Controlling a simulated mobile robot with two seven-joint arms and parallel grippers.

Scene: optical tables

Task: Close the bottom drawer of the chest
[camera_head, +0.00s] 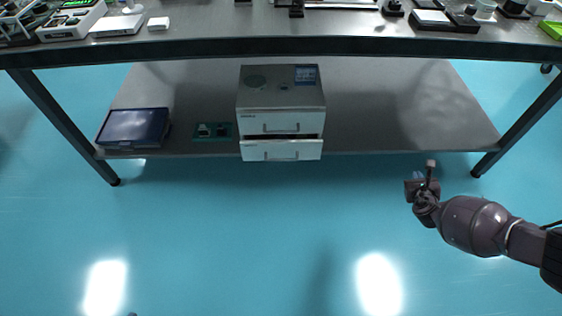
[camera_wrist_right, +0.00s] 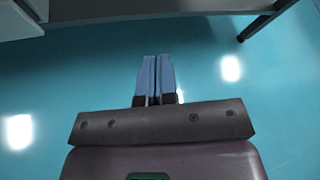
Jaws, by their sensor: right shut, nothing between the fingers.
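The chest (camera_head: 281,85) is a small white two-drawer cabinet on the lower shelf under the table. Its bottom drawer (camera_head: 281,150) sticks out past the shelf's front edge, with a dark gap above it. The top drawer (camera_head: 281,123) sits nearly flush. My right gripper (camera_head: 430,168) is in front of the shelf, well to the right of the chest, touching nothing. In the right wrist view my right gripper's fingers (camera_wrist_right: 155,78) are shut together with nothing between them. My left gripper is not in view.
The lower shelf (camera_head: 400,115) holds a dark blue tray-like box (camera_head: 133,127) and a green circuit board (camera_head: 213,131) left of the chest. The tabletop (camera_head: 220,25) above carries several instruments. Table legs (camera_head: 525,122) stand at both sides. The blue floor (camera_head: 220,230) in front is clear.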

